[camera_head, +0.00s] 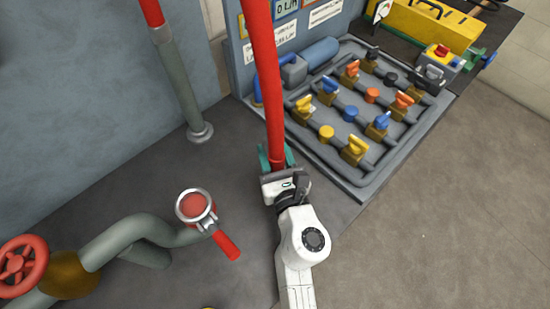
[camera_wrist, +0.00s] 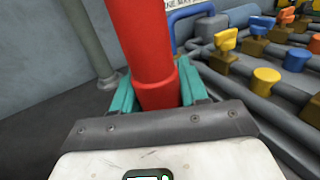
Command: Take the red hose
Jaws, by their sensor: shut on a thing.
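The red hose (camera_head: 265,75) runs from the top edge of the head view down to my gripper (camera_head: 276,160). The teal fingers are shut on its lower end, one on each side. In the wrist view the red hose (camera_wrist: 145,45) stands between the teal fingers (camera_wrist: 157,92), with a thicker collar near its end. The very tip is hidden behind the gripper's dark edge. The hose's upper end is out of view.
A grey pipe panel (camera_head: 372,188) with coloured valves lies to the right. A pipe with a red-capped coupling (camera_head: 195,207) and red lever (camera_head: 227,246) is at lower left, near a red handwheel (camera_head: 22,262). A grey post (camera_head: 180,90) stands behind. Floor at lower right is clear.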

